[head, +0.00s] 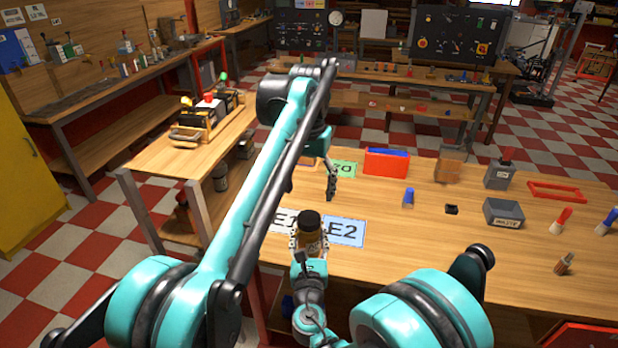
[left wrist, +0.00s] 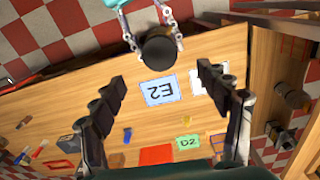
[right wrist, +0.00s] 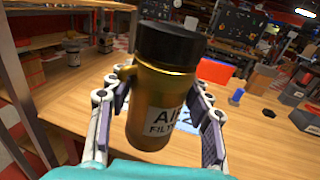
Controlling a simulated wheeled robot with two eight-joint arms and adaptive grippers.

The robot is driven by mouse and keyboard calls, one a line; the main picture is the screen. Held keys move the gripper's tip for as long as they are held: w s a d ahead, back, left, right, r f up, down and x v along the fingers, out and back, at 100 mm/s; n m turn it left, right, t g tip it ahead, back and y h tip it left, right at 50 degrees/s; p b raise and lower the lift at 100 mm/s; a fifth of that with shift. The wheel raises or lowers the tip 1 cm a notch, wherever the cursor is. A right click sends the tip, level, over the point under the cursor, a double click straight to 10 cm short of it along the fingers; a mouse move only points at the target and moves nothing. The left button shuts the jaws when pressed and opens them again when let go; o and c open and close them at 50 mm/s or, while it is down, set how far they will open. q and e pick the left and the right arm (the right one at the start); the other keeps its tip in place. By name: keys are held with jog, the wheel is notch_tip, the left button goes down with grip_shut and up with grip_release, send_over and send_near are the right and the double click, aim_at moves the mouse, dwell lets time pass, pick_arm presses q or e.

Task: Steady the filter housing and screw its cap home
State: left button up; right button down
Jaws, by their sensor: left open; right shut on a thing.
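The filter housing (right wrist: 160,95) is an amber cylinder with an "AIR FILTER" label. Its black cap (right wrist: 170,42) sits on top; I cannot tell how tightly it is seated. My right gripper (head: 308,246) is shut on the housing, with a finger on each side, and holds it roughly upright at the table's near edge. In the left wrist view the cap (left wrist: 158,48) shows from above and hides most of the housing. My left gripper (head: 330,192) is open and empty, beyond the housing in the head view. Its fingers (left wrist: 160,78) point down, apart from the cap.
The wooden table (head: 400,258) carries a blue E2 card (head: 344,232), a partly covered E1 card, a green D2 card (head: 344,168) and a red bin (head: 386,163). A grey waste tray (head: 503,212) and loose tools lie to the right. The middle front is clear.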

pick_arm(q)
jog(key=shift+r, duration=1.6)
jog(key=shift+a, duration=0.1)
jog(key=s+a+f+n+t, duration=0.2)
jog(key=s+a+f+t, duration=0.25)
jog(key=s+a, duration=0.6)
jog(key=s+a+f+t, duration=0.1)
jog(key=s+a+f, duration=0.2)
jog(key=s+f, duration=0.3)
jog(key=s+a+f+n+t, duration=0.1)
jog(key=s+a+f, duration=0.3)
jog(key=s+f, duration=0.3)
notch_tip(320, 180, down, 3)
jog(key=shift+f+t, duration=0.15)
jog(key=shift+t, duration=0.2)
